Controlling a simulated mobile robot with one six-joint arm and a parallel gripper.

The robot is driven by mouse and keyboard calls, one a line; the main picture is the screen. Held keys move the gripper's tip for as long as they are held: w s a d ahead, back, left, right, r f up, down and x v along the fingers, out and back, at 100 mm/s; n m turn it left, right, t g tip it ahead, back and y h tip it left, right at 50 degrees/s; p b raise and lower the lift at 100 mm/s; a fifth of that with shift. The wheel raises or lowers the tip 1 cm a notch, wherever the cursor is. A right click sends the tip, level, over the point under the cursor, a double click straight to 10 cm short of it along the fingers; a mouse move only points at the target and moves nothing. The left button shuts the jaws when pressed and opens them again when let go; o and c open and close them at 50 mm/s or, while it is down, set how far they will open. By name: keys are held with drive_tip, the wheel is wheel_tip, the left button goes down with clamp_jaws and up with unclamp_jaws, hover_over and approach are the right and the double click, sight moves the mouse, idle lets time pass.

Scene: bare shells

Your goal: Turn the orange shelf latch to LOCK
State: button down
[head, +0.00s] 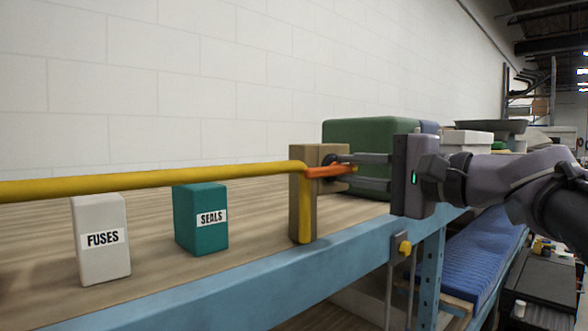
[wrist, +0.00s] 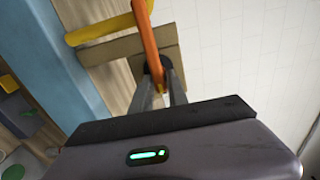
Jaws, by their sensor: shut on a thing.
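The orange latch (head: 328,171) is a lever on a tan post (head: 299,225) at the right end of a yellow bar (head: 150,180). In the head view it lies nearly level, pointing right. In the wrist view the orange latch (wrist: 147,45) runs from the top down to between my fingers. My gripper (head: 345,170) comes from the right and is shut on the latch's free end; its fingertips also show in the wrist view (wrist: 160,90). No LOCK marking is readable in either view.
A white FUSES box (head: 103,240) and a teal SEALS box (head: 201,218) stand on the wooden shelf left of the post. A green case (head: 370,135) stands behind my gripper. A blue rail (head: 230,285) edges the shelf's front.

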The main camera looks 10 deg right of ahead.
drive_tip(key=c, duration=1.4)
unclamp_jaws()
drive_tip(key=b+v, duration=0.3)
drive_tip(key=v, duration=1.4)
drive_tip(key=shift+s+b, duration=0.15)
drive_tip(key=shift+b, duration=0.25)
drive_tip(key=shift+d, duration=0.1)
